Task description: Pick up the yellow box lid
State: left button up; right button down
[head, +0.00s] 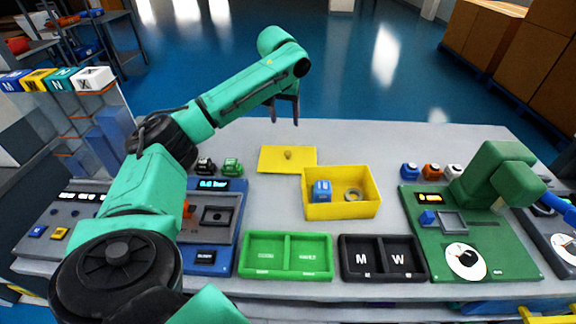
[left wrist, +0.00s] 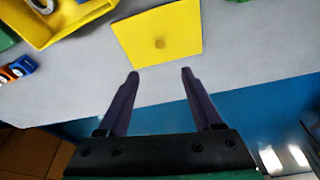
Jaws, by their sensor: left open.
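The yellow box lid (head: 287,160) is a flat yellow plate with a small round knob in its middle. It lies on the grey table, left of and a little behind the open yellow box (head: 342,207). The box holds a blue block (head: 321,191) and a ring (head: 353,195). My left gripper (head: 284,112) is open and empty above the far side of the table, behind the lid. In the left wrist view the lid (left wrist: 160,38) lies beyond the open fingertips (left wrist: 159,73), with nothing between them. My right gripper does not show.
A green two-part tray (head: 286,256) and a black tray (head: 383,260) marked M and W stand at the front edge. A green test machine (head: 470,232) stands right, a blue one (head: 212,215) left. The table around the lid is mostly clear.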

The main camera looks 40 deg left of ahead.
pick_arm(q)
notch_tip(320, 180, down, 2)
jog(key=p, duration=0.1)
send_near(288, 152)
jog(key=x, duration=0.8)
jog(key=shift+f, duration=0.3)
grip_shut()
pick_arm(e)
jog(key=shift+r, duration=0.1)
